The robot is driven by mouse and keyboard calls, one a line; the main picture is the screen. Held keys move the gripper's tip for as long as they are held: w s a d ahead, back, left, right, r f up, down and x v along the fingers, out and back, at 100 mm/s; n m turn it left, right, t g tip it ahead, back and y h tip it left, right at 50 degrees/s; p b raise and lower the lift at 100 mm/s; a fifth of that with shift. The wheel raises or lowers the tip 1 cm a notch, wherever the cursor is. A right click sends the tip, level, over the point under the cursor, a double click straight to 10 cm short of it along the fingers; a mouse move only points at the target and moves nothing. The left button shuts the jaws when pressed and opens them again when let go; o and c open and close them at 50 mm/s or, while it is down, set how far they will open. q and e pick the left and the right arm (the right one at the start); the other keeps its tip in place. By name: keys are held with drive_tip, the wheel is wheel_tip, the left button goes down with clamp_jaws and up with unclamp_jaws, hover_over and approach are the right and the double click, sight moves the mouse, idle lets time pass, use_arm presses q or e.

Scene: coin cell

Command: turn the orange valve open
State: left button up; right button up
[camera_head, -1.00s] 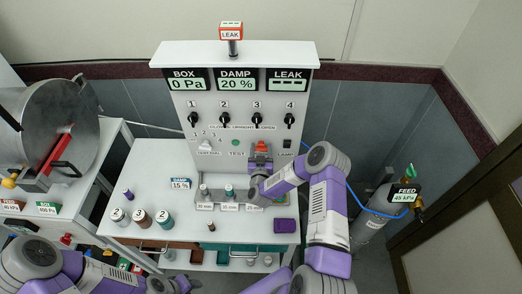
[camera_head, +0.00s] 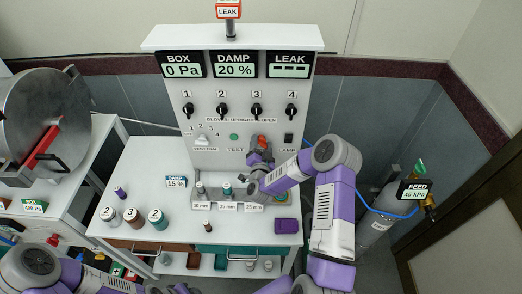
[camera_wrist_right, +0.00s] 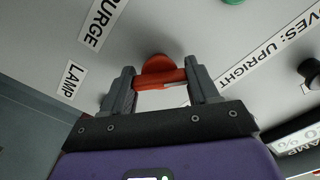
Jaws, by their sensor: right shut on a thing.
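The orange valve (camera_head: 261,141) is on the lower front of the white panel, right of the green TEST button. In the wrist view its red-orange handle (camera_wrist_right: 160,76) lies as a bar between the two fingers, with a rounded orange part behind it. My right gripper (camera_head: 259,155) is shut on this handle, with one finger at each end in the wrist view (camera_wrist_right: 161,88). The arm hides part of the valve in the head view. My left arm (camera_head: 45,268) is low at the left; its gripper (camera_head: 172,289) is partly cut off at the bottom edge and its jaws are unclear.
Several black knobs (camera_head: 222,110) sit in a row above the valve. Below are a rack (camera_head: 215,207) of small pieces and a purple block (camera_head: 286,226). Jars (camera_head: 132,217) stand on the white table at left. A gas cylinder (camera_head: 378,225) stands at right.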

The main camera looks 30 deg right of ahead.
drive_tip(key=m+b, duration=0.7)
drive_tip(key=b, duration=0.1)
drive_tip(key=shift+f+m+b, duration=0.2)
drive_tip(key=shift+m+b, duration=0.2)
drive_tip(key=shift+r+m+b, duration=0.1)
drive_tip(key=shift+m+b, duration=1.1)
drive_tip(key=o, duration=1.1)
drive_tip(key=shift+c, duration=0.2)
drive_tip(key=v, duration=0.7)
drive_tip(key=shift+s+b, duration=0.3)
drive_tip(key=shift+s, duration=0.05)
drive_tip(key=shift+a, duration=0.1)
